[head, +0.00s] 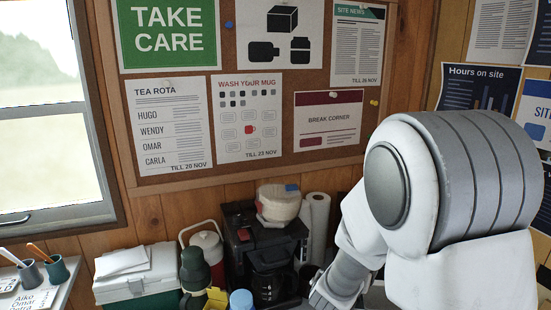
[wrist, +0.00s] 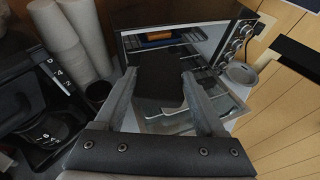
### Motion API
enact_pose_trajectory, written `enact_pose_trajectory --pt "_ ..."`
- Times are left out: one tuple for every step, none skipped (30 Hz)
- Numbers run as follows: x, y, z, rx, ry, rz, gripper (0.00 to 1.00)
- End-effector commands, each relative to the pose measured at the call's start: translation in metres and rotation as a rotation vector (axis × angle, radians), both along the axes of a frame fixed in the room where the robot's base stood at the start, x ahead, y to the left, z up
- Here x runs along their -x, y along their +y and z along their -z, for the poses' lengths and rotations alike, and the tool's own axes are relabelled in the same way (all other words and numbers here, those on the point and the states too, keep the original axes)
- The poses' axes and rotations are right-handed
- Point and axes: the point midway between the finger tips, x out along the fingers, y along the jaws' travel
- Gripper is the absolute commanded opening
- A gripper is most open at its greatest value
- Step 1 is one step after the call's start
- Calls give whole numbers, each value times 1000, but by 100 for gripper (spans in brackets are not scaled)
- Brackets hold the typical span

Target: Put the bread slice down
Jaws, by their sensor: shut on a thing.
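In the wrist view my gripper (wrist: 159,75) is shut on a dark, flat slab, which I take to be the bread slice (wrist: 158,88). The slice spans between the two fingers and looks almost black, with little surface detail. It is held in front of a toaster oven (wrist: 216,38) with knobs at its right side. A glassy panel or tray (wrist: 165,125) shows below the slice; I cannot tell whether they touch. In the head view my arm covers the lower right, and the gripper and slice are hidden.
In the head view, a flask (head: 195,270), red-white jug (head: 207,243) and cool box (head: 135,275) crowd the counter.

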Motion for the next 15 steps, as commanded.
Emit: enact_pose_trajectory --pt "3 16 -9 -1 -3 -62 19" --pt "4 24 -11 1 -3 -95 19" --pt "6 34 -14 1 -5 -134 19" --pt "7 41 -16 3 -5 -161 19" --pt "9 46 -17 3 -6 -181 19" --pt "10 52 -19 3 -7 -206 19" --pt "11 56 -20 4 -8 -221 19" --pt "12 59 -20 5 -7 -234 19" --pt "13 62 -21 5 -7 -245 18" --pt "13 63 -21 6 -7 -250 18" --pt "13 64 -21 6 -8 -255 18" --pt "13 65 -21 6 -8 -257 18" --pt "13 65 -21 6 -8 -257 18" --pt "13 65 -21 6 -7 -257 18" --pt "13 65 -21 6 -8 -257 18"
